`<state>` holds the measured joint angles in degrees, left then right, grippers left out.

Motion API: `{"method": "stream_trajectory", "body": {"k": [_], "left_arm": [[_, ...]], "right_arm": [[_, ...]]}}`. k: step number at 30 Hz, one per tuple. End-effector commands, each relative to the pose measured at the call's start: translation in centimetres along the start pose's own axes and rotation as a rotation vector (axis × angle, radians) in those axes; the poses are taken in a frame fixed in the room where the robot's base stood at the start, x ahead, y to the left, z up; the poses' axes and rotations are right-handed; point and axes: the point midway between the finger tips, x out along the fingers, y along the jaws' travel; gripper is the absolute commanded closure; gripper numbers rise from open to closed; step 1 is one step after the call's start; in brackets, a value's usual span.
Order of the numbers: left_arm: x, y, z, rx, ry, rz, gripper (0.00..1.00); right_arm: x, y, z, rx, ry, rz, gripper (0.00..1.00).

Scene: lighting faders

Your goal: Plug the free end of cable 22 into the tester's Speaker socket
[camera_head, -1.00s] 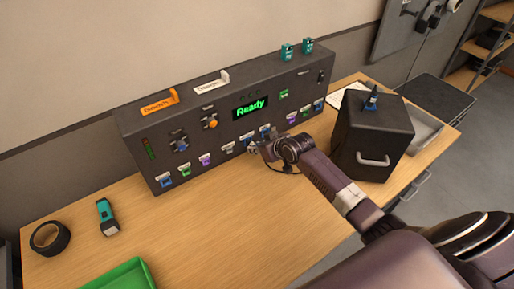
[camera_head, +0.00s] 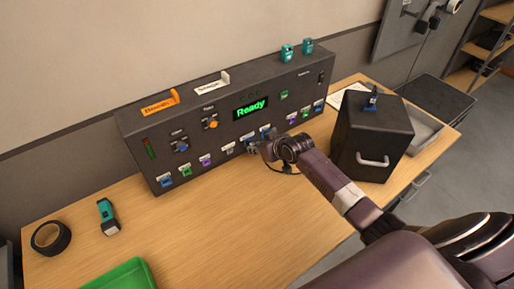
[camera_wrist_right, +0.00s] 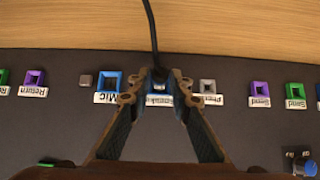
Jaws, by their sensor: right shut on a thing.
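The tester (camera_head: 215,140) is a long dark box on the wooden table, with a green "Ready" display (camera_head: 251,108) and a row of coloured sockets low on its front. My right gripper (camera_head: 262,150) is at this row, right of its middle. In the right wrist view the gripper (camera_wrist_right: 160,78) is shut on the plug end of a black cable (camera_wrist_right: 151,30). The fingertips are over the blue socket with a partly covered label that seems to read Speaker (camera_wrist_right: 159,100), between Mic (camera_wrist_right: 108,82) and a grey socket (camera_wrist_right: 208,86). Plug depth is hidden by the fingers. My left gripper is not in view.
A black box with a handle (camera_head: 372,140) stands close to the right of my right arm. A green tray (camera_head: 122,275), a teal flashlight (camera_head: 108,217) and a black tape roll (camera_head: 50,238) are at the left. The table's middle front is clear.

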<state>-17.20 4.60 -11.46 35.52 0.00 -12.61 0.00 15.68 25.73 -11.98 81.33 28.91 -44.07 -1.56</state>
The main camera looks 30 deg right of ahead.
Motion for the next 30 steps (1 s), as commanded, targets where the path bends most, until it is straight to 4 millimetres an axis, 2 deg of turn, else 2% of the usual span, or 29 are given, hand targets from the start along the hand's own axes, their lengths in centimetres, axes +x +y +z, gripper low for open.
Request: {"method": "stream_trajectory", "body": {"k": [1,2,7,16,20,23,30], "left_arm": [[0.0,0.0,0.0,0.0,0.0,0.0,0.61],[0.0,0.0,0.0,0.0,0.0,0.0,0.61],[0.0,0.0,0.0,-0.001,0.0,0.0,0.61],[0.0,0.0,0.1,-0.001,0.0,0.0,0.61],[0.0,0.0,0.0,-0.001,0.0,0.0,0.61],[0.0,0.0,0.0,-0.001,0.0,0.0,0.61],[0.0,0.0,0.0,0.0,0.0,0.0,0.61]], "right_arm": [[-0.1,0.0,-0.4,0.0,0.009,0.0,1.0],[-0.1,0.0,-0.4,0.0,0.009,0.0,0.8],[0.0,0.0,-0.3,0.0,0.007,0.0,0.61],[-0.1,0.0,-0.2,0.0,0.004,0.0,0.61],[-0.8,0.1,-0.2,-0.001,0.005,0.001,0.61],[-2.0,0.1,-0.2,-0.002,0.005,0.001,0.61],[-6.3,0.0,-0.1,-0.005,0.004,0.0,0.61]]}}
